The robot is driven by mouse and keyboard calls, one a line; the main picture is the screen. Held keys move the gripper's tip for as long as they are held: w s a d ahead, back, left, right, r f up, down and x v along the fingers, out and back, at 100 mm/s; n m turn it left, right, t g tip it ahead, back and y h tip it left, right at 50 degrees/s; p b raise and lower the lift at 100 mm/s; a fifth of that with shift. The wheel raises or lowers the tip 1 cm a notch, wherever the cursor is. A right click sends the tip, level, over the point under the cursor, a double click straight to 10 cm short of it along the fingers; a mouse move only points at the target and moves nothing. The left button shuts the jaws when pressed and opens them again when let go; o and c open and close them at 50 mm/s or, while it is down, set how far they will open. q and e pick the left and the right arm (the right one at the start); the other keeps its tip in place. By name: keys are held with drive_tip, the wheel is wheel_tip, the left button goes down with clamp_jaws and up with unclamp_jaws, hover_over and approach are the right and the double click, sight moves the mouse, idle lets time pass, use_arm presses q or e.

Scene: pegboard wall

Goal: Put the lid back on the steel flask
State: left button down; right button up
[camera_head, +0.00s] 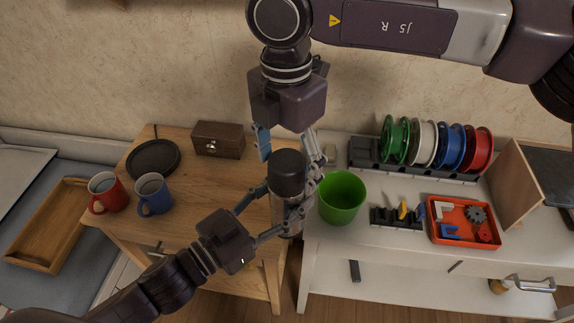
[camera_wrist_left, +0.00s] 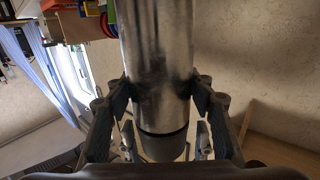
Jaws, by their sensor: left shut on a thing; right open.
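The steel flask (camera_head: 289,213) stands roughly upright in the middle of the head view, with its black lid (camera_head: 287,168) at the top end. My left gripper (camera_head: 279,208) is shut around the flask body. In the left wrist view, its fingers press both sides of the shiny flask (camera_wrist_left: 158,60), and the dark grey lid (camera_wrist_left: 165,146) shows at the lower end of the picture. A dark band lies between body and lid; I cannot tell how firmly the lid sits. My right gripper (camera_head: 289,147) comes from above, open, with its fingers on either side of the lid's top.
A green cup (camera_head: 342,197) stands close to the right of the flask. A red mug (camera_head: 105,193), a blue mug (camera_head: 153,194) and a brown box (camera_head: 218,139) are on the left. A spool rack (camera_head: 365,156) and an orange tray (camera_head: 464,239) are on the right.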

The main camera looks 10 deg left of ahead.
wheel_tip(320, 180, up, 11)
drive_tip(key=shift+r, duration=0.1)
idle(0.7)
drive_tip(key=shift+a, duration=0.1)
